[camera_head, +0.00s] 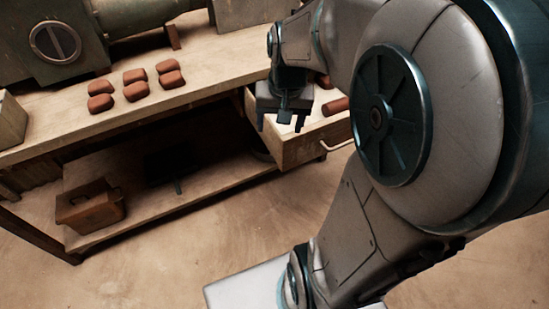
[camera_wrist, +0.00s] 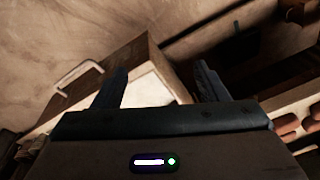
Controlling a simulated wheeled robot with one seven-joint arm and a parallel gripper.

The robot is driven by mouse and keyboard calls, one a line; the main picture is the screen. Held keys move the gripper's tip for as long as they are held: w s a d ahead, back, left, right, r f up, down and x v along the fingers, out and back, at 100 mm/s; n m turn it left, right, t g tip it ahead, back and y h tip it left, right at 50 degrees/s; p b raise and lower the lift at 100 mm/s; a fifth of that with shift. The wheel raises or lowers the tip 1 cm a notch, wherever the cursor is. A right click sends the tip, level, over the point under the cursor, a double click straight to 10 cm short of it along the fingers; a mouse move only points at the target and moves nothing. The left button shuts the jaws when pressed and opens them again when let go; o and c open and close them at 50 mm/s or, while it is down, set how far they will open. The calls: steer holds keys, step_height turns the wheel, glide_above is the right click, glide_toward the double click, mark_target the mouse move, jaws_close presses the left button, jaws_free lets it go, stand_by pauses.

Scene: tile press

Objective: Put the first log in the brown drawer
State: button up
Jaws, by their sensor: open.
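The wooden drawer (camera_head: 305,148) is pulled out under the bench at centre right in the head view, with a pale handle on its front. A reddish-brown log (camera_head: 336,106) shows at its right end, partly cut off by my arm. A second reddish piece (camera_head: 325,82) shows behind it, mostly hidden. My gripper (camera_head: 281,122) points down over the left part of the drawer, open and empty. The wrist view shows its two fingers apart (camera_wrist: 160,72) with the drawer (camera_wrist: 148,54) and its pale inside beyond them. No log shows between the fingers.
Several reddish tiles (camera_head: 131,83) lie on the bench top (camera_head: 205,75) before a green press (camera_head: 55,45). A brown box (camera_head: 90,207) sits on the lower shelf (camera_head: 150,205). The floor in front is open.

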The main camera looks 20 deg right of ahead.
steer(key=s+a+f+n, duration=0.1)
steer(key=s+a+n, duration=0.3)
steer(key=s, duration=0.4)
steer(key=shift+s+a+f+n, duration=0.2)
steer(key=shift+s+a+n, duration=0.1)
steer(key=shift+a, duration=0.2)
